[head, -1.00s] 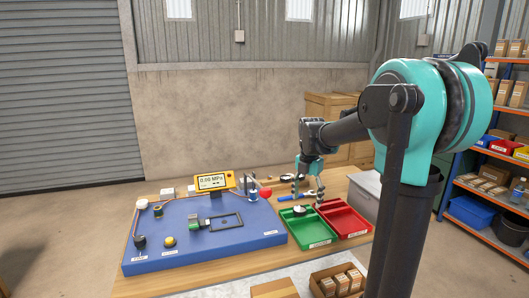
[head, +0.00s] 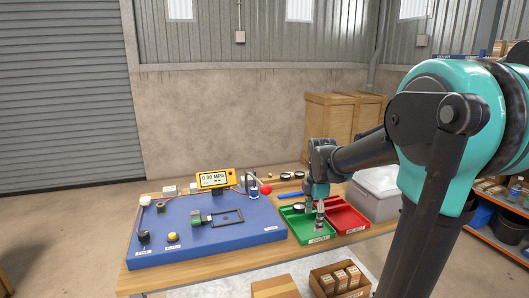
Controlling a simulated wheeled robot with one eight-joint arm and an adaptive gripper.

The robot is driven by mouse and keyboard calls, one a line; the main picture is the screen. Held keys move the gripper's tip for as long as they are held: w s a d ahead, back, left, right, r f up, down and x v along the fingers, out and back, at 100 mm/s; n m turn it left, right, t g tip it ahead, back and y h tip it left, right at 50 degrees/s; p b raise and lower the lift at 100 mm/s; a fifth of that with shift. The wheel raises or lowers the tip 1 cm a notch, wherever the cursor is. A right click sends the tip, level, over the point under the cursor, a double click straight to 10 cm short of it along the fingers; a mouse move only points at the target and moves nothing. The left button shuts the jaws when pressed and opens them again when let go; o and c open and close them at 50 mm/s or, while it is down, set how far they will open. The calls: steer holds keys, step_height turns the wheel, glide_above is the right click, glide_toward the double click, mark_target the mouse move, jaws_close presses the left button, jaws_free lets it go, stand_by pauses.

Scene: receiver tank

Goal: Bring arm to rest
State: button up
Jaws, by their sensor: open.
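My gripper (head: 319,214) is open at the end of my arm, over the green tray (head: 300,236). It is small in view and seen nearly edge-on, so the gap between its fingers is hard to make out. A round white-faced part with a dark rim (head: 298,208) shows at the tray's back left, beside the gripper and apart from it. I cannot tell whether the fingertips touch the tray. The red tray (head: 352,229) is directly to the right. My arm reaches in from the right.
The blue board (head: 190,244) carries a yellow display (head: 214,180) reading 0.00 MPa and a red-knobbed lever (head: 265,188). A grey bin (head: 376,198) stands right of the trays. An open carton of small boxes (head: 338,279) is in front. Wooden crates (head: 335,115) stand behind.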

steer(key=s+d+f+m+t, duration=0.1)
steer(key=s+f+m, duration=0.4)
steer(key=s+m, duration=0.3)
steer(key=s+d+f+m+t, duration=0.1)
steer(key=s+f+m+t, duration=0.1)
steer(key=s+f+m, duration=0.4)
steer(key=s+m, duration=0.2)
steer(key=m, duration=0.3)
steer(key=shift+d, duration=0.25)
steer(key=shift+f, duration=0.1)
